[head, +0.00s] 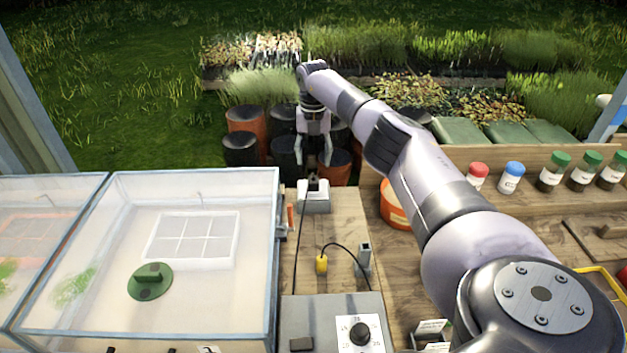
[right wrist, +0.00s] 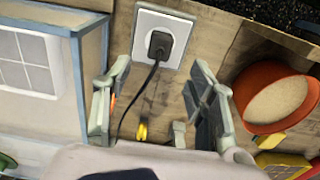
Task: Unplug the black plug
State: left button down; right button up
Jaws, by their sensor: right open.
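The black plug (right wrist: 160,44) sits in a white socket (right wrist: 178,22), with its black cable running down toward the camera in the right wrist view. In the head view the plug (head: 318,184) shows small and dark on the white socket block (head: 314,202). My right gripper (head: 313,158) points down just above and behind the socket in that view. In the right wrist view its open fingers (right wrist: 160,68) stand either side of the plug's cable, with nothing between them gripped. Contact with the plug is not visible. My left gripper is out of view.
A clear-lidded box (head: 200,292) stands close on the left. A yellow connector (head: 322,264), a metal holder (head: 364,256) and a dial box (head: 335,315) lie nearer. An orange pot (head: 394,212) stands right, below shelf bottles. Dark pots (head: 240,148) stand beyond the bench.

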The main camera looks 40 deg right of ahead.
aim_at(313, 179)
jog(key=shift+f+b, duration=0.65)
jog(key=shift+f, duration=0.15)
notch_tip(313, 179, down, 6)
jog(key=b, duration=0.4)
jog(key=shift+f+b, duration=0.25)
jog(key=shift+b, duration=0.1)
jog(key=shift+f, duration=0.5)
jog(key=shift+c, duration=0.4)
grip_shut()
dwell(0.4)
